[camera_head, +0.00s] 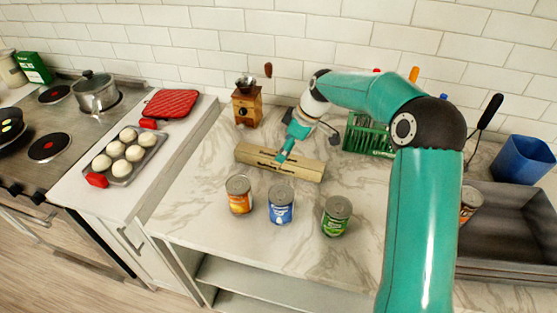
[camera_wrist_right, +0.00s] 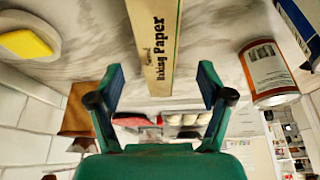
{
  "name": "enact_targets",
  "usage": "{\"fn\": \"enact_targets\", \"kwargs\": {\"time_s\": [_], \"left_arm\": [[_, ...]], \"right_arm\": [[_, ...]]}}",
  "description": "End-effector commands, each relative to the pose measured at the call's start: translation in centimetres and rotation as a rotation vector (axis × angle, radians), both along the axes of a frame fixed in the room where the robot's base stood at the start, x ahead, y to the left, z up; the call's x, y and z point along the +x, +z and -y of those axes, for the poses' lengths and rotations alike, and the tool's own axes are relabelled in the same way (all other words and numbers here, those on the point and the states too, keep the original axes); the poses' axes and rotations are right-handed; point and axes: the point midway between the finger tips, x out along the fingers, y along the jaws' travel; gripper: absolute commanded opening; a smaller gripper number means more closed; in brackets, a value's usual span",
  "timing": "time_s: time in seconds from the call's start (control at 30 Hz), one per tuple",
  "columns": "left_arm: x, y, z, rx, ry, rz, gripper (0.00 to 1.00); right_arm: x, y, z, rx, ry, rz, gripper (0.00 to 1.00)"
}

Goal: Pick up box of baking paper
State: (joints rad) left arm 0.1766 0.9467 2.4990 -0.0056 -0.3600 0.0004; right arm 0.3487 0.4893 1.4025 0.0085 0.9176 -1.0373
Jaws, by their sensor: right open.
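The long tan box of baking paper (camera_head: 252,157) lies flat on the marble counter in the head view, with black lettering on its side. In the right wrist view the box (camera_wrist_right: 158,45) runs from the top edge to between my fingers. My right gripper (camera_head: 287,150) is at the middle of the box, its arm reaching over from the right. In the right wrist view my right gripper (camera_wrist_right: 160,82) is open, one finger on each side of the box, with gaps visible. Whether a fingertip touches it I cannot tell. My left gripper is not in view.
An orange can (camera_head: 240,196), a blue can (camera_head: 281,206) and a green can (camera_head: 335,218) stand in front of the box. A coffee grinder (camera_head: 247,105) stands behind its left end. A green rack (camera_head: 367,136) is to the right, near the sink (camera_head: 510,218).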

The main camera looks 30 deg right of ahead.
Motion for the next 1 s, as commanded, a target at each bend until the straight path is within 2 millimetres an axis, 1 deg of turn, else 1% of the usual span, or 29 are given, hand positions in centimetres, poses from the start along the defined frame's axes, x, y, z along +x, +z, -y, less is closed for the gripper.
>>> {"fn": "enact_targets", "kwargs": {"time_s": [0.13,0.23,0.37,0.4,0.5,0.6,0.77,0.8,0.87,1.0], "left_arm": [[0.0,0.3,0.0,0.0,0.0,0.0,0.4],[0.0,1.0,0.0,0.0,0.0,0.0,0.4],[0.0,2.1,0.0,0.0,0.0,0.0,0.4],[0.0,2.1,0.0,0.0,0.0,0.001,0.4],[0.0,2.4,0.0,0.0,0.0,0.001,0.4],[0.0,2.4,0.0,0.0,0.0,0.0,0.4],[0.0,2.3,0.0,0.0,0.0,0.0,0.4],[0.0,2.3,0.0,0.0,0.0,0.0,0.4],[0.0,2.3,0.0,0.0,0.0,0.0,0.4],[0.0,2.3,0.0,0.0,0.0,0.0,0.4]], "right_arm": [[0.3,-0.6,-0.2,0.0,0.001,0.0,0.79],[0.7,-1.3,-0.5,0.001,0.002,-0.002,0.79],[1.6,-2.9,-0.9,0.002,0.002,-0.004,0.79],[1.8,-3.6,-1.0,0.002,0.002,-0.004,0.79],[2.1,-4.5,-1.2,0.001,0.002,-0.001,0.79],[2.3,-5.0,-1.3,0.0,0.001,0.0,0.79],[2.3,-5.1,-1.3,0.0,0.001,0.002,0.79],[2.3,-5.1,-1.3,0.0,0.001,0.001,0.78],[2.3,-5.1,-1.3,0.0,0.001,0.001,0.68],[2.3,-5.0,-1.3,0.0,0.001,0.0,0.44]]}}
